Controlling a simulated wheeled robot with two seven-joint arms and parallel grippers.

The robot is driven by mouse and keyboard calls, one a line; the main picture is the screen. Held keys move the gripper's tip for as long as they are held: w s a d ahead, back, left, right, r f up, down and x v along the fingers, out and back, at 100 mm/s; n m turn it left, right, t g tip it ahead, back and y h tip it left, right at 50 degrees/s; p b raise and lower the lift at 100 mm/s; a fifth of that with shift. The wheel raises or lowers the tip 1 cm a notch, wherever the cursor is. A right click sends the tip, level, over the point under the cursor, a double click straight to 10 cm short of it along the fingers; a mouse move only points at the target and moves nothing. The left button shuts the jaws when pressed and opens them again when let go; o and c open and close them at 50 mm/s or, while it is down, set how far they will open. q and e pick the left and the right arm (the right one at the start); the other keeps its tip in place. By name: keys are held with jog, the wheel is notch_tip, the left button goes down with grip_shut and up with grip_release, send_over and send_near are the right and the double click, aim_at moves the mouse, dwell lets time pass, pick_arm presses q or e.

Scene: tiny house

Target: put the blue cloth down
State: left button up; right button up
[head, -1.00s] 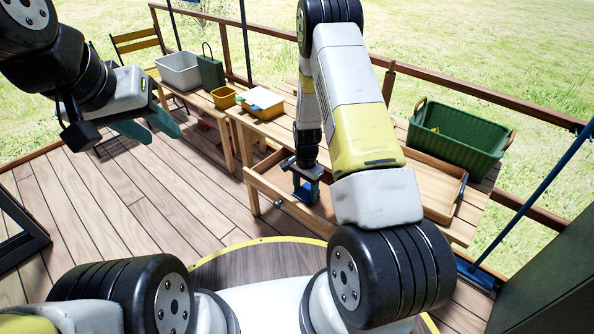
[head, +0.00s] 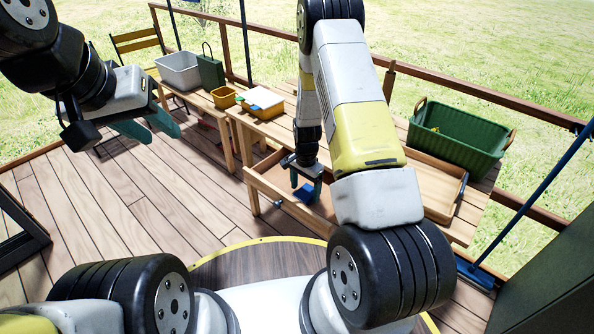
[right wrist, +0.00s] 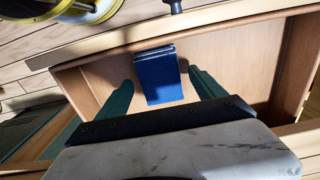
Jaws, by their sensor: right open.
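The blue cloth (right wrist: 158,75) is a folded block lying in an open wooden drawer (right wrist: 235,62). In the head view the cloth (head: 305,192) shows just below my right gripper. My right gripper (right wrist: 160,90) is open, with one green finger on each side of the cloth and a gap to both. It also shows in the head view (head: 306,183), over the drawer (head: 265,187). My left gripper (head: 150,130) hangs at the upper left over the deck, far from the cloth. Its green fingers are apart and empty.
The drawer belongs to a wooden table bearing a green crate (head: 455,140) and a yellow box (head: 262,104). A grey bin (head: 180,72) and a small yellow container (head: 223,97) stand on a second table. A blue-headed broom (head: 480,273) stands at the right. The deck at left is clear.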

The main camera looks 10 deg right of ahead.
notch_tip(320, 180, up, 11)
notch_tip(320, 180, up, 11)
jog(key=n+t+y, duration=0.1)
jog(key=n, duration=0.1)
send_over(305, 193)
jog(key=s, duration=0.2)
jog(key=s+a+r+n+t, duration=0.1)
jog(key=s+r, duration=0.2)
jog(key=r, duration=0.3)
jog(key=s+a+r+n+t, duration=0.1)
jog(key=s+r+n, duration=0.15)
jog(key=r, duration=0.35)
jog(key=s+r+n+t, duration=0.1)
jog(key=s+r+n, duration=0.1)
jog(key=s+r, duration=0.3)
jog(key=s+r+n+t+y, duration=0.1)
jog(key=s+r, duration=0.4)
jog(key=s, duration=0.6)
jog(key=shift+s+r+n+t, duration=0.2)
jog(key=shift+s+n+t, duration=0.3)
jog(key=shift+n, duration=0.75)
jog(key=shift+o, duration=0.5)
jog(key=shift+w, duration=0.1)
